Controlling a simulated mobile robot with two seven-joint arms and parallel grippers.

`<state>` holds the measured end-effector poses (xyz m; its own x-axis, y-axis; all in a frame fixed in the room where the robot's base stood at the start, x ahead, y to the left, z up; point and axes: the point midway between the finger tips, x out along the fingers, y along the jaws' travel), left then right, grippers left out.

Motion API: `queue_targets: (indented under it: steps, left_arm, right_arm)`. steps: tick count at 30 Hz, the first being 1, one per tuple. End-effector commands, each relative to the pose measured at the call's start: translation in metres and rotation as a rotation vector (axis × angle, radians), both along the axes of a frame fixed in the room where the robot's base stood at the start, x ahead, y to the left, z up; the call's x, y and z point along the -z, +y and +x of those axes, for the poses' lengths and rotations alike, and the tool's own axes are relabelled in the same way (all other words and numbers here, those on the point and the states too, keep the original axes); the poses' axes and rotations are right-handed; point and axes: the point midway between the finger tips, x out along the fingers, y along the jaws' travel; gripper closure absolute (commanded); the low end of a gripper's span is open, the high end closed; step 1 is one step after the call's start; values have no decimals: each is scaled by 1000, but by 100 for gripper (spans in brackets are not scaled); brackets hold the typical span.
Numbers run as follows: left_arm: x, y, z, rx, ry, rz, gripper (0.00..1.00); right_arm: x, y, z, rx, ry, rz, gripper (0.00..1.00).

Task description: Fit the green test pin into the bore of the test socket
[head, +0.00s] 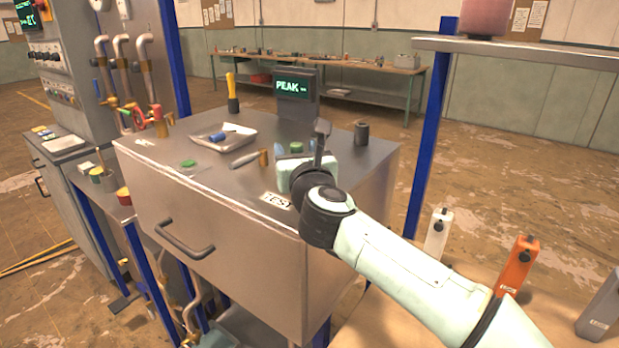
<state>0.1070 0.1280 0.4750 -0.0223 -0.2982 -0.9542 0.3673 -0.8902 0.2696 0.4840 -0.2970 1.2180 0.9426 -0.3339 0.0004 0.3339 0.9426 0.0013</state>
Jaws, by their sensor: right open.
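My right arm comes in from the lower right, and its right gripper (321,143) is over the right part of the metal cabinet top. Its wrist hides much of the gripper. It is open, and I see nothing held in it. A small green piece (296,147) shows just behind the hand. Another flat green piece (188,163) lies on the left of the top. I cannot tell which, if either, is the test pin. A dark upright cylinder (361,132) stands near the right rear edge; I cannot tell if it is the test socket. A "TEST" label (276,200) is at the front edge. My left gripper is not in view.
A metal tray (208,142) holds a blue item. A yellow-handled tool (231,88) stands upright at the back, beside a display reading "PEAK" (292,86). A grey-handled tool (244,159) lies near a brass cylinder (263,157). A blue post (432,130) rises at right.

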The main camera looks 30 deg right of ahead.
Motion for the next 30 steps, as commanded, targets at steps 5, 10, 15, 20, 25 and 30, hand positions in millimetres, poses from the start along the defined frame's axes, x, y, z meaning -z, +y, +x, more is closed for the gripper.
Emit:
queue_targets:
  steps: [5,10,15,20,25,30]
  left_arm:
    - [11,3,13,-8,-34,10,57]
    - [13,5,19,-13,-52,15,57]
    - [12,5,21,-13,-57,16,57]
    - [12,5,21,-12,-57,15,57]
    - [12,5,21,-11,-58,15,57]
    - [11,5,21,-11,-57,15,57]
  right_arm:
    - [0,15,-43,-2,-3,-1,40]
    - [-2,28,-82,-1,-3,0,40]
    - [-3,39,-110,-1,-3,-1,40]
    - [-3,44,-124,0,-2,0,40]
    - [-3,45,-127,0,-1,0,40]
    - [-3,45,-127,0,-1,0,40]
